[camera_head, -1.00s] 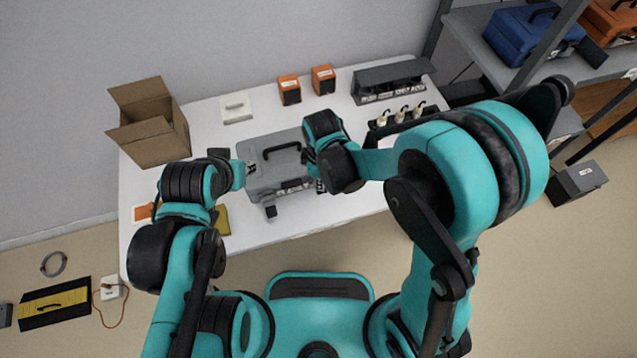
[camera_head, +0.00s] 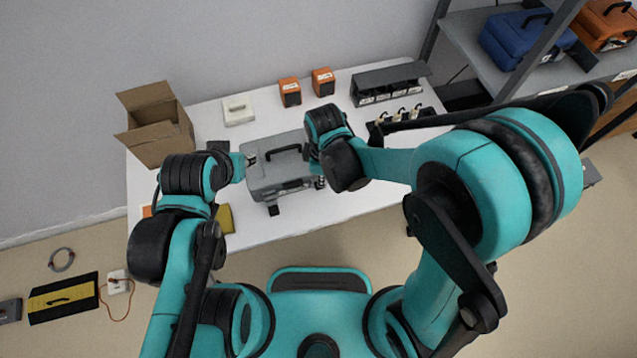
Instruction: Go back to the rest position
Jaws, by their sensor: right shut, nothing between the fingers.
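A grey case (camera_head: 277,173) with a black handle on its lid stands on the white table (camera_head: 330,212) in front of me, its lid down. My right gripper (camera_head: 320,182) is at the case's right side, mostly hidden behind my own wrist; it is shut with nothing between its fingers. My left gripper (camera_head: 250,160) is at the case's left edge, small and partly hidden by my arm. I cannot tell whether it is open or touching the case.
An open cardboard box (camera_head: 155,135) stands at the table's left. A shelf (camera_head: 470,45) with a blue case (camera_head: 520,38) rises at the right, near my right elbow.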

